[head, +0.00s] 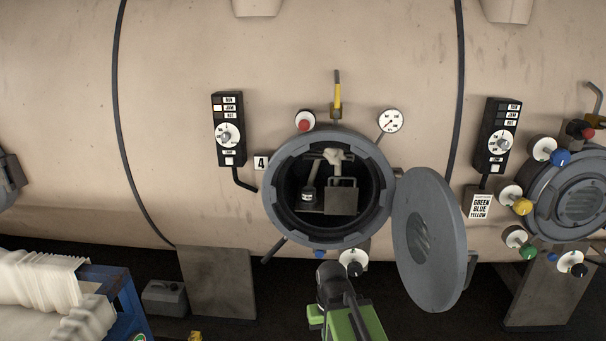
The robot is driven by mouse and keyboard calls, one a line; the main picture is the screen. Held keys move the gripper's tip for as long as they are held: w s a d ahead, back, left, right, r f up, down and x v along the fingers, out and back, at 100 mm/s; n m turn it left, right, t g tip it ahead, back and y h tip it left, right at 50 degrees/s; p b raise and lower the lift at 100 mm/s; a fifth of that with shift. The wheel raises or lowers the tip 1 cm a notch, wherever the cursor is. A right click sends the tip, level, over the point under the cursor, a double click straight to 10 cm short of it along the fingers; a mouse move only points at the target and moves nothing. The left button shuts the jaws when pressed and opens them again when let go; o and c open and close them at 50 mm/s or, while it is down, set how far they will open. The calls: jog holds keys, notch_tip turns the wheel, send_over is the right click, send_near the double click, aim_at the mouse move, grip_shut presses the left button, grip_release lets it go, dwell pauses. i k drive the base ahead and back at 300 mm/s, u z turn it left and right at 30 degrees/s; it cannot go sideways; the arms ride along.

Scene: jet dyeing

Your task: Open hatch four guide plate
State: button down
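Hatch four (278,168) is a round grey-rimmed port beside a "4" label (261,163). Its round grey door (428,240) stands swung open to the right. Inside the dark port is a grey plate with a loop handle (342,200), which looks like the guide plate. It looks upright; whether it is open or shut I cannot tell. A pale T-shaped fitting (335,157) sits above it and a dark labelled item (309,194) to its left. My gripper (329,272), dark at the end of my green arm, is below the port. Its fingers are not clear.
A gauge (390,121), a red-and-white knob (305,121) and a yellow-handled valve (337,97) ring the port. A black-and-white knob (353,262) sits just below it. A control box (229,129) is at the left. Another shut hatch (578,201) is at right, and a blue cloth cart (125,302) at lower left.

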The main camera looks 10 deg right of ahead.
aim_at(338, 199)
jog(key=u, duration=0.7)
jog(key=i, duration=0.9)
jog(key=u, duration=0.7)
